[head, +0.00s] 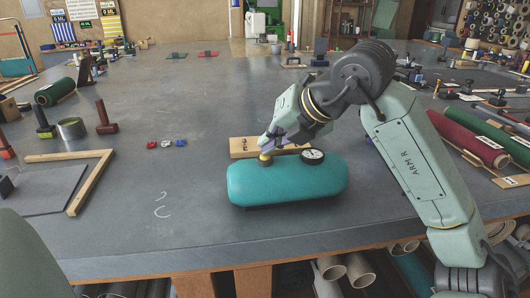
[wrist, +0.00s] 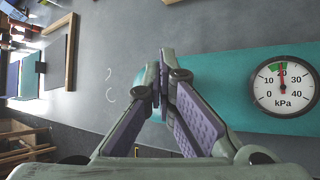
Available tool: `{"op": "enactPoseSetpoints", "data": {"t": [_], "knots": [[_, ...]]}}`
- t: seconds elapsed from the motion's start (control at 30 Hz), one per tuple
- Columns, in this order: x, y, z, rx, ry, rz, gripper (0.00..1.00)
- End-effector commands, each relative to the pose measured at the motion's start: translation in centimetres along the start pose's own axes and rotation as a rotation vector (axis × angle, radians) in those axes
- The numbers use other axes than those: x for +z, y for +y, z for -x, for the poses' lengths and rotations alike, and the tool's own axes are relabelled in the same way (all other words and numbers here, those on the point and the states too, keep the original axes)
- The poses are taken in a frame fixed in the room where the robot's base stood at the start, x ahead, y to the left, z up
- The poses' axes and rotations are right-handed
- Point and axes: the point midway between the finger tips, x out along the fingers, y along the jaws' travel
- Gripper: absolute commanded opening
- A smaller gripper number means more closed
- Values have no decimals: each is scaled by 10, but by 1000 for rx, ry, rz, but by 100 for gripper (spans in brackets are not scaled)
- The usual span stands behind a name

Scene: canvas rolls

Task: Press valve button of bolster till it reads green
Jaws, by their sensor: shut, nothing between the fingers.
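The teal bolster (head: 290,183) lies on the grey table, a long rounded cushion. Its valve button (head: 265,160), with a yellow part showing, stands on top toward the left end. My gripper (head: 267,146) is shut and empty, its fingertips right at the top of the button; whether they press it I cannot tell. In the wrist view my gripper (wrist: 163,75) hides the button. The round gauge (wrist: 284,88) on the bolster reads 0 to 40 kPa. Its needle points nearly straight up, close to 20, at the green band.
A wooden block (head: 243,146) stands just behind the bolster. Red, white and blue small items (head: 167,142) and a wooden L-shaped frame (head: 90,182) lie to the left. A dark red roll (head: 470,138) lies at the right.

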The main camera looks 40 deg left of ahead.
Motion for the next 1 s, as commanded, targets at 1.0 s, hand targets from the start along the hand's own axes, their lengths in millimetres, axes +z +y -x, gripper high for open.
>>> {"op": "enactPoseSetpoints", "data": {"t": [1.0], "knots": [[7,6,9,-1,1,0,0]]}}
